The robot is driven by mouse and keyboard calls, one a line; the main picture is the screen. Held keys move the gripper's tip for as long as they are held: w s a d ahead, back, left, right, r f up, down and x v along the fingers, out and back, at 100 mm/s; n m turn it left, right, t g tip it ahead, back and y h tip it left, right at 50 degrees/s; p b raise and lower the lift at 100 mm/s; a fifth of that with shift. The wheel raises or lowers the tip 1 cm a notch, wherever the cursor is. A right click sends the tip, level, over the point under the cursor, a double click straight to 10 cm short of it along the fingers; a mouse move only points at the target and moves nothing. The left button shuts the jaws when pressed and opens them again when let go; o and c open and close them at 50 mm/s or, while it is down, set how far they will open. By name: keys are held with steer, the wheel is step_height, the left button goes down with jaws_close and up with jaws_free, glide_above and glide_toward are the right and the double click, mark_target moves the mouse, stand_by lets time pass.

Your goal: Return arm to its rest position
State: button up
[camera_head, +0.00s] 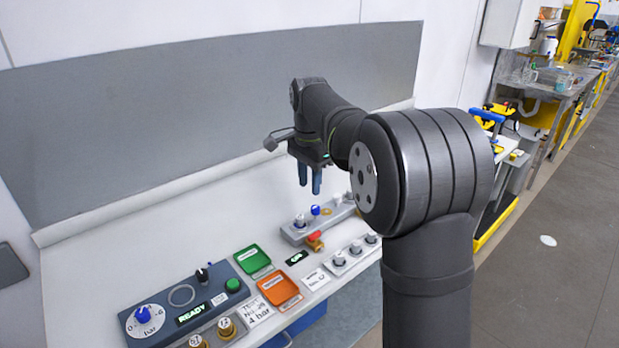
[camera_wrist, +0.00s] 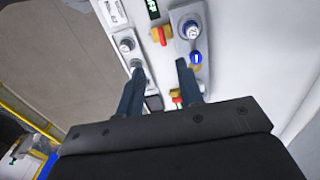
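My gripper (camera_head: 310,187) hangs over the right part of the white bench, fingers pointing down. In the head view it is above and behind a small grey fitting block (camera_head: 296,232) with white and blue knobs. In the wrist view my gripper (camera_wrist: 160,67) has its two dark blue fingers apart, with nothing held between them. The grey block with a blue knob (camera_wrist: 196,57) and a red-and-yellow valve (camera_wrist: 158,36) show beyond the fingertips. My arm reaches in from the right, its elbow raised, and hides part of the bench's right end.
A blue-grey control panel (camera_head: 187,300) with a dial, a READY display and a green button stands at front left. Green (camera_head: 253,261) and orange (camera_head: 279,289) trays lie beside it. A grey backboard (camera_head: 200,105) stands behind. Open floor (camera_head: 560,270) is at right.

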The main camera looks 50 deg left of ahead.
mark_target(310, 236)
steer(key=shift+r, duration=0.35)
steer(key=shift+f, duration=0.1)
stand_by(0.3)
step_height(310, 236, down, 17)
steer(key=shift+f, duration=0.15)
stand_by(0.5)
